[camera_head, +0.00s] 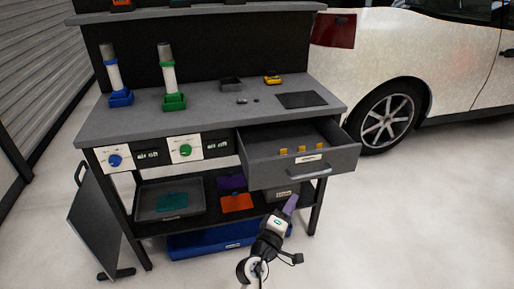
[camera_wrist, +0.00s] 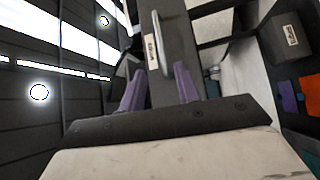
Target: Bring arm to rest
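My gripper (camera_head: 290,204) is in front of the workbench, below and left of the open drawer's handle in the head view. Its two purple fingers stand apart in the wrist view (camera_wrist: 159,80), with nothing held between them. The grey drawer (camera_head: 258,150) is pulled out at the bench's right side, with several yellow pieces inside. Its handle (camera_head: 318,173) also shows beyond the fingers in the wrist view (camera_wrist: 162,42), apart from them as far as I can tell.
The workbench top (camera_head: 215,103) carries a blue-based and a green-based cylinder at left. The lower shelf holds a grey tray (camera_head: 160,206) and an orange sheet (camera_head: 237,203). A dark panel (camera_head: 95,222) leans at left. A white car (camera_head: 430,60) stands at right. Floor at right is clear.

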